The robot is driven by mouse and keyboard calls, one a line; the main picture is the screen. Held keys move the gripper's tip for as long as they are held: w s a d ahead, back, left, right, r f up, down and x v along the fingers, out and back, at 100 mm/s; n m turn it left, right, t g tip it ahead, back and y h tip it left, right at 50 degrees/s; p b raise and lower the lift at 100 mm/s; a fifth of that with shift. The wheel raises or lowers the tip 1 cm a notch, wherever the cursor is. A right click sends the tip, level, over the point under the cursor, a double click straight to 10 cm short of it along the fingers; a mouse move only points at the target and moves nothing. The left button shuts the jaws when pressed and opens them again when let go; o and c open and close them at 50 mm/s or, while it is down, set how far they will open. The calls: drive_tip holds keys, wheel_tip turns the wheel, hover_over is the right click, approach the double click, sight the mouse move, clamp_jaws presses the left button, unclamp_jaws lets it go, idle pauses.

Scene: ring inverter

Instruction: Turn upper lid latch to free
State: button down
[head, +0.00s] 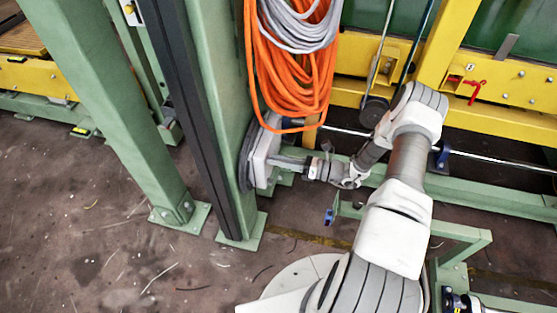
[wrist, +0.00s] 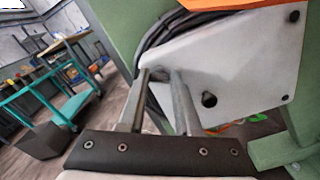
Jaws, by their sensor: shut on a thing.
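A pale grey lid plate (wrist: 235,65) is fixed to the side of the green post. It also shows edge-on in the head view (head: 264,152). My gripper (wrist: 160,74) reaches the lid's upper left part in the wrist view, and in the head view my gripper (head: 280,162) meets the lid from the right. The two fingers are a little apart, shut on a small grey piece, the upper lid latch (wrist: 158,73), mostly hidden between the fingertips. Its turned position cannot be made out.
Coiled orange hose (head: 290,75) and grey cable (head: 300,25) hang above the lid. The green post (head: 222,110) stands just left of it. Green rails (head: 460,195) and a yellow beam (head: 510,88) lie right and behind. Floor (head: 90,220) is open at the lower left.

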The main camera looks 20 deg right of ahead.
drive_tip(key=m, duration=1.2)
drive_tip(key=shift+f, duration=0.25)
idle(0.5)
drive_tip(key=c, duration=0.6)
unclamp_jaws()
drive_tip(key=shift+d, duration=0.15)
drive_tip(key=p+v, duration=0.2)
drive_tip(key=v, duration=1.5)
drive_tip(key=shift+p, duration=0.3)
